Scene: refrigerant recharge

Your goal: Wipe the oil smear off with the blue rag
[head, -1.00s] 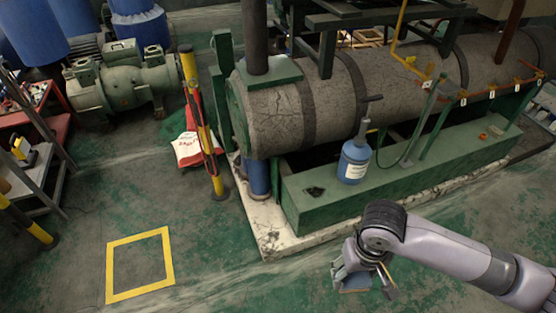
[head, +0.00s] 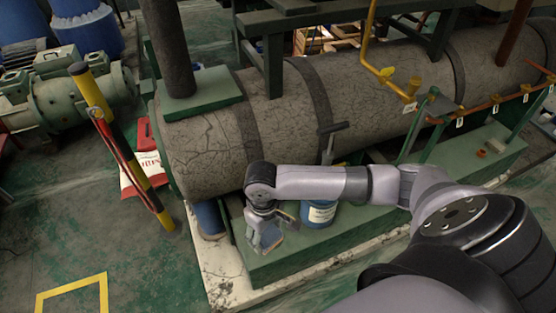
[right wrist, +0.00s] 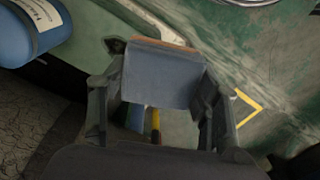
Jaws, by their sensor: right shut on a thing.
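My right gripper (head: 268,230) is shut on the blue rag (head: 270,241), over the front left part of the green ledge (head: 290,258). In the right wrist view the rag (right wrist: 157,76) is a flat grey-blue pad with a brownish edge, between the two fingers. I cannot tell whether the rag touches the ledge. No oil smear shows now; the dark patch seen earlier on the ledge is hidden, apparently behind my gripper and the rag. My left gripper is not in view.
A blue hand pump (head: 319,214) with a white label stands on the ledge close right of my gripper, partly behind my arm. A large cracked grey tank (head: 215,145) lies behind. A yellow-black post (head: 120,145) stands left. Floor at the lower left is clear.

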